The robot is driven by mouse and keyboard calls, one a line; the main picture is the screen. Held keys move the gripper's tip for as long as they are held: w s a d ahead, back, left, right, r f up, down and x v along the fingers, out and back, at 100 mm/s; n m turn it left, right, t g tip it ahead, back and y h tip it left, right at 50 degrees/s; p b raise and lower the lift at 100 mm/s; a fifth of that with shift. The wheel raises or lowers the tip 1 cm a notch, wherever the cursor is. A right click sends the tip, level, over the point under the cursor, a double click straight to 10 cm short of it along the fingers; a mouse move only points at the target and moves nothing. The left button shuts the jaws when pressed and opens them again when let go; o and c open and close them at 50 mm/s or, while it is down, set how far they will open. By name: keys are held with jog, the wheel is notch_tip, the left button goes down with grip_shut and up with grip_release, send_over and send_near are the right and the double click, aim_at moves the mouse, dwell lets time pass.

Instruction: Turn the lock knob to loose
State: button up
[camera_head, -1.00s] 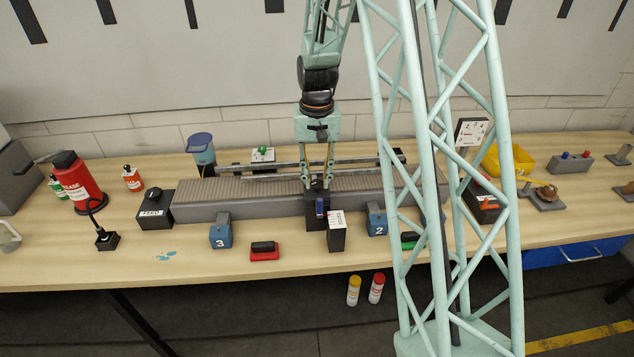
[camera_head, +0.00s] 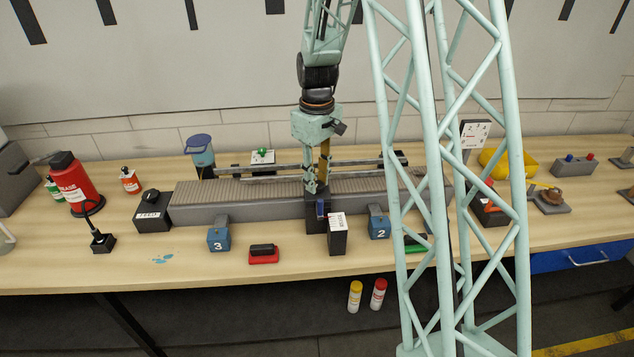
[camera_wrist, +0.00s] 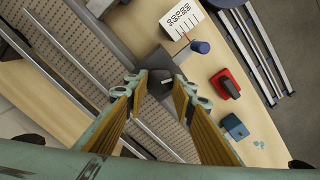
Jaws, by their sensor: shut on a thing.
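The lock knob (camera_wrist: 160,84) is black with a short pale mark on its top, and shows in the wrist view between my fingertips. My gripper (camera_wrist: 160,87) is shut on it, one finger on each side. In the head view my gripper (camera_head: 316,188) points straight down onto the top of a black block (camera_head: 317,222) at the front of the grey ribbed bed. There the knob is hidden by the fingers. I cannot read which setting the pale mark points to.
A blue handle (camera_head: 320,208) sticks out of the block's front. Blue blocks numbered 3 (camera_head: 218,240) and 2 (camera_head: 379,227) and a red-based block (camera_head: 263,254) stand along the front. Rails run behind.

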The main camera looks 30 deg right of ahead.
aim_at(317, 183)
jog(key=shift+n+b, duration=0.35)
jog(key=shift+n, duration=1.25)
jog(key=o, duration=0.8)
jog(key=shift+o, duration=0.2)
jog(key=shift+r, duration=0.15)
notch_tip(317, 183, up, 12)
jog(key=shift+a, duration=0.1)
